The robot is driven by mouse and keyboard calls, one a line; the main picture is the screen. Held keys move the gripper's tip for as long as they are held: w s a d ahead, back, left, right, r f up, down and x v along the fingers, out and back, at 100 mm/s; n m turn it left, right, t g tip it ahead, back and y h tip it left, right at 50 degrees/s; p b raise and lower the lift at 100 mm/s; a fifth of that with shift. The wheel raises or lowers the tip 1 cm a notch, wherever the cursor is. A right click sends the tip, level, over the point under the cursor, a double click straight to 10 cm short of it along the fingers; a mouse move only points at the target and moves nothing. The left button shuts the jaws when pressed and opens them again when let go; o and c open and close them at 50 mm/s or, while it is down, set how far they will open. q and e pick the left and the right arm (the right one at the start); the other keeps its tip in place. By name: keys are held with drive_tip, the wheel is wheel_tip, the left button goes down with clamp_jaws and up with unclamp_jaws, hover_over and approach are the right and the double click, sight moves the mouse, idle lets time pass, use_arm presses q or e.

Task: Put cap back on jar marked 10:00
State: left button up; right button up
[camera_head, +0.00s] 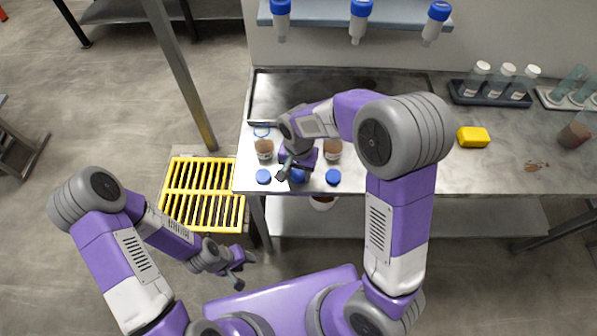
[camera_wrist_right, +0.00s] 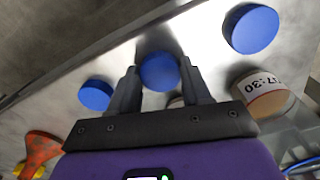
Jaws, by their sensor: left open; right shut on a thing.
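My right gripper (camera_head: 297,174) is shut on a blue cap (camera_wrist_right: 160,72), the middle of three in a row near the bench's front edge. It also shows in the head view (camera_head: 298,177). Other blue caps lie to its left (camera_head: 263,177) and right (camera_head: 333,177). Brown-filled jars stand behind them, one left (camera_head: 264,150) and one right (camera_head: 333,151). Another jar is mostly hidden behind the gripper. I cannot see a 10:00 label. My left gripper (camera_head: 238,270) is open and empty, away from the bench.
A yellow block (camera_head: 473,138) lies on the bench to the right. A dark rack (camera_head: 490,94) of clear jars stands behind it. Blue-capped tubes hang from the shelf (camera_head: 400,22) above. A yellow grate (camera_head: 202,192) is left of the bench. The bench centre right is clear.

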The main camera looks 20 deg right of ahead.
sight(299, 174)
use_arm(q)
wheel_tip(299, 174, up, 3)
drive_tip(key=shift+f+p, duration=0.15)
drive_tip(key=shift+p, duration=1.05)
use_arm(e)
wheel_tip(299, 174, up, 10)
drive_tip(key=shift+f, duration=0.2)
drive_tip(key=shift+f, duration=0.1)
